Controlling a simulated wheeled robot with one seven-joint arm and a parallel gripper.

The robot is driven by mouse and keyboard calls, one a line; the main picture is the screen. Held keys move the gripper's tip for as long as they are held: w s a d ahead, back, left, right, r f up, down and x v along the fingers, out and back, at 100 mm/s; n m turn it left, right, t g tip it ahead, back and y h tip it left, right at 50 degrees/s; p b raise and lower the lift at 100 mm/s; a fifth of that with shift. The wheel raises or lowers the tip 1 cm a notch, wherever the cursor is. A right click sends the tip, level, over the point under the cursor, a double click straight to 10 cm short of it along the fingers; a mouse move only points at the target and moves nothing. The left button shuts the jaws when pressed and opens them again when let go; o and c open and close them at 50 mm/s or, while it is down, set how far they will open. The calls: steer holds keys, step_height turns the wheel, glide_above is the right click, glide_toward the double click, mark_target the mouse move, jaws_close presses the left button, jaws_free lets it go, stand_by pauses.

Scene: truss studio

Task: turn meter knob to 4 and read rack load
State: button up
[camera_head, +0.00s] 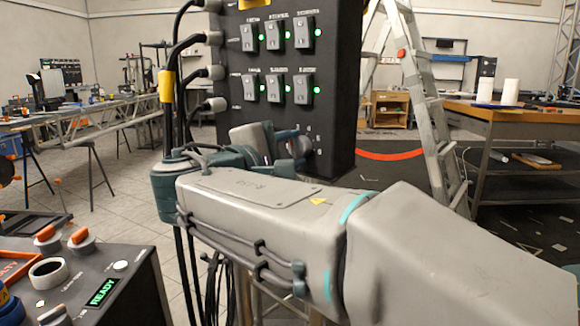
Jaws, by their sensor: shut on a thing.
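The black power rack (285,185) stands upright in the middle of the view, with two rows of breaker switches and green lights. A round knob (300,147) shows on its lower front, mostly hidden by my gripper. My gripper (292,146) reaches the rack's lower face and is shut on the knob. My wrist and forearm cover much of the area below. The knob's scale marks and pointer cannot be read, and no meter reading can be made out.
Black cables (183,60) plug into the rack's left side. A control box (110,265) with a green READY display stands at lower left. A stepladder (418,95) and a wooden workbench (515,112) are at right. A long truss (100,118) rests on stands at left.

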steer(key=m+b, duration=0.3)
steer(key=shift+f+m, duration=0.25)
steer(key=shift+m, duration=0.05)
steer(key=shift+r+m+b, duration=0.25)
steer(key=shift+m+b, duration=1.1)
steer(key=shift+m, duration=0.35)
steer(key=o, duration=1)
steer(key=shift+s+r, duration=0.1)
steer(key=p+v, duration=0.4)
steer(key=v, duration=0.9)
steer(key=shift+s+a, duration=0.25)
steer(key=shift+a, duration=0.05)
